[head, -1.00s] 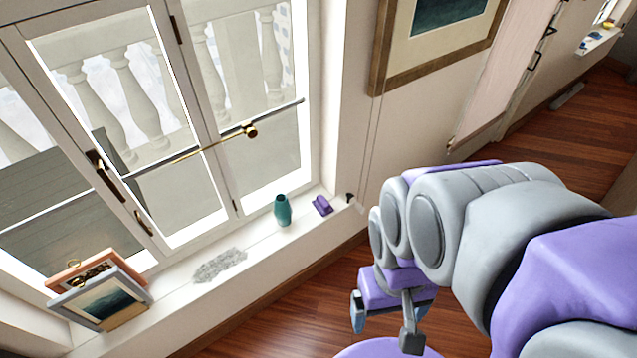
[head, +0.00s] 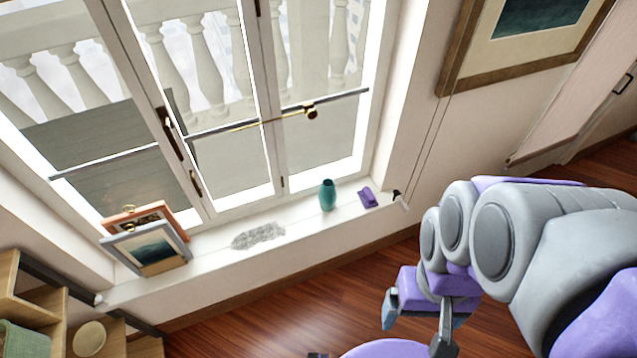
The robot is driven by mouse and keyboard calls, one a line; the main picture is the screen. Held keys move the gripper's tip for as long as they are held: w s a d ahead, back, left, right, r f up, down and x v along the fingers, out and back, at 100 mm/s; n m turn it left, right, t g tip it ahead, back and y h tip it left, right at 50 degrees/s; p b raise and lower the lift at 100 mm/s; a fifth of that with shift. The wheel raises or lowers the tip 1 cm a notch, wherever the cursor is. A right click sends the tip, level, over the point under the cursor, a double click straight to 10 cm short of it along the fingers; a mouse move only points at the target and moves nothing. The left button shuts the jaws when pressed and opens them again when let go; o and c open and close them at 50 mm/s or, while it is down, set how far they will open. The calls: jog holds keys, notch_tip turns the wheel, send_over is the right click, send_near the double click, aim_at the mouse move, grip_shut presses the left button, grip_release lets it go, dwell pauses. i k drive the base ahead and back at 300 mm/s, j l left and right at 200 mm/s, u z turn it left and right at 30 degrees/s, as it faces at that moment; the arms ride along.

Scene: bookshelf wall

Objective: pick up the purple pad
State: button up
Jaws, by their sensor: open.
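The purple pad (head: 368,197) is a small purple object on the white window sill, near the sill's right end. It stands just right of a teal vase (head: 327,195), with a small gap between them. My gripper (head: 412,328) is at the lower right, in front of and below the sill, over the wooden floor. It is open and well apart from the pad. My arm's grey and purple links fill the right side and hide part of the floor.
The white sill (head: 212,262) also bears a grey fuzzy item (head: 258,236) and leaning picture frames (head: 148,246). A wooden shelf (head: 30,308) stands at lower left. A framed picture (head: 470,50) hangs at upper right. The floor (head: 270,330) before the sill is mostly clear.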

aim_at(368, 198)
jog(key=i+j+z, duration=0.2)
jog(key=j+z, duration=0.15)
jog(key=i+j+z, duration=0.1)
jog(key=j+z, duration=0.25)
jog(key=i+j+z, duration=0.1)
jog(key=j+z, duration=0.65)
jog(key=j, duration=0.15)
